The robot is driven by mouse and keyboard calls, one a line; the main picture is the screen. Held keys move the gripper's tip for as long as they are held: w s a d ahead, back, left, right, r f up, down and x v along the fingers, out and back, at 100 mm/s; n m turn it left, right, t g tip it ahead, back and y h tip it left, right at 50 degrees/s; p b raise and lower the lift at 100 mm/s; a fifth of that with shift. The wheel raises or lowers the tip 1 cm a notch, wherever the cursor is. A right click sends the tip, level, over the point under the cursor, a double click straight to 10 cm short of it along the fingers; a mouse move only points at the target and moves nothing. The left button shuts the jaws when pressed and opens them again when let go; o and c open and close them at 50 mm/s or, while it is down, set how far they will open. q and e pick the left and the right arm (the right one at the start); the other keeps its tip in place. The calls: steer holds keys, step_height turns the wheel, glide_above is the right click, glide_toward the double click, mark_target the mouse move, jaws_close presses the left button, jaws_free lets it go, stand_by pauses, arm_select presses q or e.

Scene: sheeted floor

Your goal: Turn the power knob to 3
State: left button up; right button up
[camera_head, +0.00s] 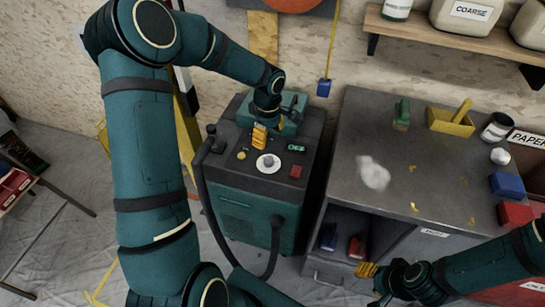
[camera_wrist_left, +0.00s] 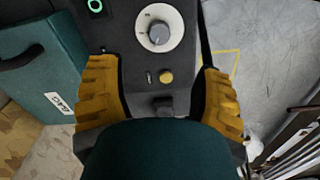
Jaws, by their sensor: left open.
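The power knob (camera_head: 268,161) is a grey round knob on a white dial, on the dark top panel of a teal machine (camera_head: 250,220). In the left wrist view the knob (camera_wrist_left: 159,34) sits at the upper middle, ahead of my fingers. The dial's marks are too small to read, and I cannot tell the setting. My left gripper (camera_head: 260,134) is open and empty, above the panel just behind the knob, apart from it. Its yellow fingers (camera_wrist_left: 158,70) are spread wide in the left wrist view. My right gripper (camera_head: 367,270) is at the lower right, away from the machine; its opening is unclear.
A green-lit display (camera_head: 296,148), red block (camera_head: 295,171) and yellow button (camera_head: 241,155) are near the knob. A teal case (camera_head: 290,112) stands at the panel's back. A hose (camera_head: 276,235) hangs in front. A grey workbench (camera_head: 345,150) with tools stands to the right.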

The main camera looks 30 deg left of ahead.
mark_target(269, 159)
arm_select(q)
step_height(269, 159, down, 12)
steer(key=shift+r+b, duration=0.1)
steer(key=shift+b, duration=0.85)
jaws_close()
